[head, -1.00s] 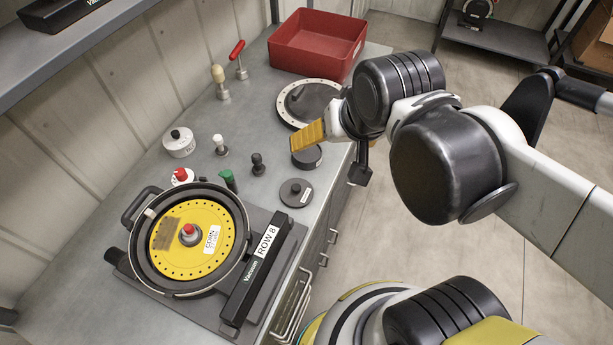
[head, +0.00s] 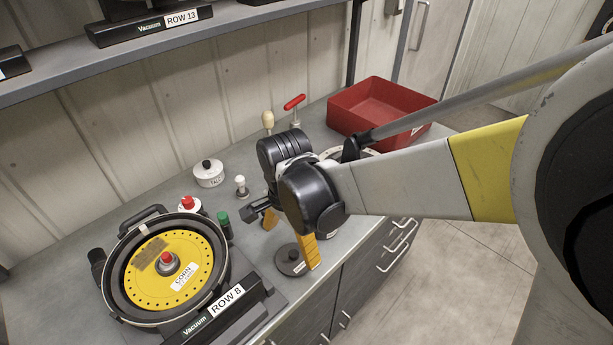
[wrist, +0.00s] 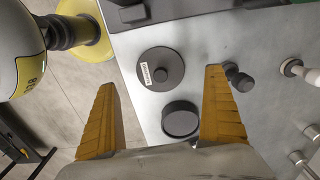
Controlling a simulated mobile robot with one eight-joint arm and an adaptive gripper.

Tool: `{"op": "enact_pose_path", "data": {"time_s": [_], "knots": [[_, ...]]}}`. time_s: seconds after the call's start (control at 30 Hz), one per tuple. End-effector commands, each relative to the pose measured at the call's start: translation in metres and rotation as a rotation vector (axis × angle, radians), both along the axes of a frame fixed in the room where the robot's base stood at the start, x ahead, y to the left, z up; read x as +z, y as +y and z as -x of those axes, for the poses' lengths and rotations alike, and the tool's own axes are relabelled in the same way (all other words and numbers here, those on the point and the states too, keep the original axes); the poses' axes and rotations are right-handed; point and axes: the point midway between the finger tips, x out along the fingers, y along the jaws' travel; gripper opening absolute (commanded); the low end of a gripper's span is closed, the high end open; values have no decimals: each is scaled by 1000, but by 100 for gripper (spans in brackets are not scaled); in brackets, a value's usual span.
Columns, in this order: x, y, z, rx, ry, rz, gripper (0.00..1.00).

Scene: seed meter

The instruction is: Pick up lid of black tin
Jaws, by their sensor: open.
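The lid of the black tin is a dark grey disc with a knob and a small white label. It lies flat on the bench in the head view (head: 286,264) and in the wrist view (wrist: 158,58). The open black tin (wrist: 181,120) sits beside it, nearer my gripper in the wrist view; my arm hides it in the head view. My gripper (head: 290,240) is open and empty above the bench. In the wrist view, the lid shows between and beyond the spread yellow fingers of my gripper (wrist: 160,82), not visibly touching them.
A seed meter with a yellow corn disc (head: 150,284) stands left of the lid. A green-topped piece (head: 223,222), a white tin (head: 208,173) and small knobbed tools stand nearby. A black knobbed piece (wrist: 238,78) is close to the right finger. A red bin (head: 375,105) stands behind.

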Motion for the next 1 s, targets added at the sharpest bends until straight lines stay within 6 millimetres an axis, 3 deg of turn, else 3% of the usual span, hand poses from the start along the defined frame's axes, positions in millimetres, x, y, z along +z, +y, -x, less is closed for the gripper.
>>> {"op": "enact_pose_path", "data": {"time_s": [0.27, 0.5, 0.77, 0.87, 0.93, 1.0], "knots": [[-23, -1, -2, 0, -1, -1, 100], [-61, -3, -5, 0, -1, -1, 100], [-65, -4, -5, 1, -1, -1, 100], [-65, -4, -5, 1, -1, -1, 76], [-65, -4, -5, 1, -1, -1, 54], [-65, -4, -5, 1, -1, -1, 51]]}}
